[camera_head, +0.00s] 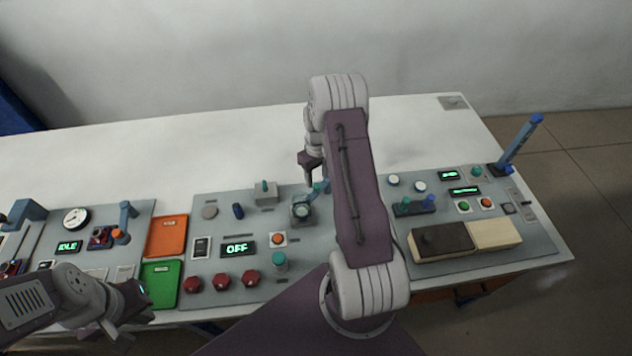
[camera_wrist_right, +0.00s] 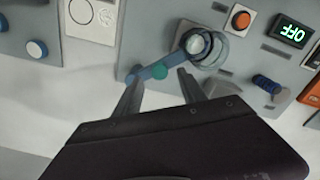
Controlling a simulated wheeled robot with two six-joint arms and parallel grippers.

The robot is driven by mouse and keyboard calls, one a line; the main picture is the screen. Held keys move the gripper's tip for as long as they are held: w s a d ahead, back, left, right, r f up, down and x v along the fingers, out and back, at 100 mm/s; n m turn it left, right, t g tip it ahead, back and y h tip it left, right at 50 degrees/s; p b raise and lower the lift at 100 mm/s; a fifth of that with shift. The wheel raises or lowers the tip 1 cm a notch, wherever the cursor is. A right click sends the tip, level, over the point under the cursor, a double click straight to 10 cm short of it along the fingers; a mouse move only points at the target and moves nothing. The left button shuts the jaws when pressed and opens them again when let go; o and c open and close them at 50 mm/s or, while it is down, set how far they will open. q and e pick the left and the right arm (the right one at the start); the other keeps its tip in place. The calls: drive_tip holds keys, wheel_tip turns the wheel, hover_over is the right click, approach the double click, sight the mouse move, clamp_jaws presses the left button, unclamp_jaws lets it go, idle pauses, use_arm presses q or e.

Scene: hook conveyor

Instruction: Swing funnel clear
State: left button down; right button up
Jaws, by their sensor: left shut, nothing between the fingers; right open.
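The funnel (camera_head: 302,211) looks like a round, clear-rimmed cup on the middle grey panel. It also shows in the right wrist view (camera_wrist_right: 210,50). My right gripper (camera_head: 314,184) points down over the far edge of that panel. My left gripper (camera_head: 143,292) is shut and empty at the lower left, near the green tray.
The middle panel has an OFF display (camera_head: 239,249), an orange button (camera_head: 278,239) and several red knobs (camera_head: 251,278). An orange tray (camera_head: 167,236) and a green tray (camera_head: 160,285) lie left. A blue lever (camera_head: 520,145) stands far right.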

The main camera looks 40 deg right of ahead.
sight(317, 185)
wheel_tip(317, 185, down, 5)
drive_tip(key=shift+r+p, duration=0.2)
drive_tip(key=shift+p, duration=0.2)
drive_tip(key=shift+d, duration=0.1)
clamp_jaws()
idle(1.1)
